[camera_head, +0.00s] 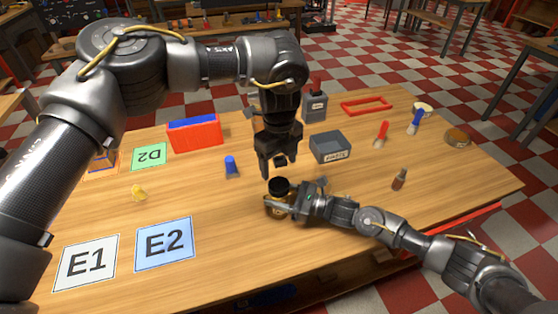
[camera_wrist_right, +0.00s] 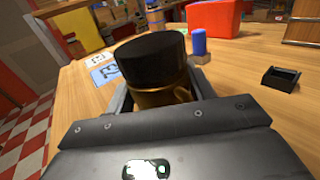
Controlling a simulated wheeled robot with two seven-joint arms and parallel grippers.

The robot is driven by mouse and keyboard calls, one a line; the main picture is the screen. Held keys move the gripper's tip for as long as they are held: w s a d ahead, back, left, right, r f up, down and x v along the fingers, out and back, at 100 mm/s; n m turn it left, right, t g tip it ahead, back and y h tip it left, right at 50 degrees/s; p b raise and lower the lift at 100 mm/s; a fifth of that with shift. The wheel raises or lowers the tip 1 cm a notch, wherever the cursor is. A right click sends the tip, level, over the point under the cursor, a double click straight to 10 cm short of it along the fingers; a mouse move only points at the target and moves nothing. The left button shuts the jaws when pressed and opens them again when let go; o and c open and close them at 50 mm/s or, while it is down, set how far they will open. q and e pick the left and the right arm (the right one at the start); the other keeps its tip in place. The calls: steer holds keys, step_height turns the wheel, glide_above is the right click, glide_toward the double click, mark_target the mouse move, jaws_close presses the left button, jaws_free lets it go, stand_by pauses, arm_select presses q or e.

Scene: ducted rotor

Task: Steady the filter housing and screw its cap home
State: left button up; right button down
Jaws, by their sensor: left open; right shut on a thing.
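The filter housing (camera_head: 274,209) is a small brass-coloured cylinder standing on the table. Its black cap (camera_head: 279,186) sits on top; I cannot tell how tightly it is seated. My right gripper (camera_head: 278,203) comes in low from the right and is shut on the housing. In the right wrist view the brass housing (camera_wrist_right: 165,97) is between the jaws, with the black cap (camera_wrist_right: 150,58) above them. My left gripper (camera_head: 279,170) points down just above the cap, open and empty, with a small gap visible between its fingers and the cap.
Flat cards E1 (camera_head: 86,263) and E2 (camera_head: 164,244) lie front left. The table front near the housing is clear.

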mark_target(279, 184)
arm_select(q)
steer(key=shift+f, duration=3.95)
steer(key=c, duration=1)
steer(key=o, duration=1.2)
steer(key=shift+c, duration=0.2)
steer(key=shift+r, duration=0.15)
step_height(279, 184, up, 12)
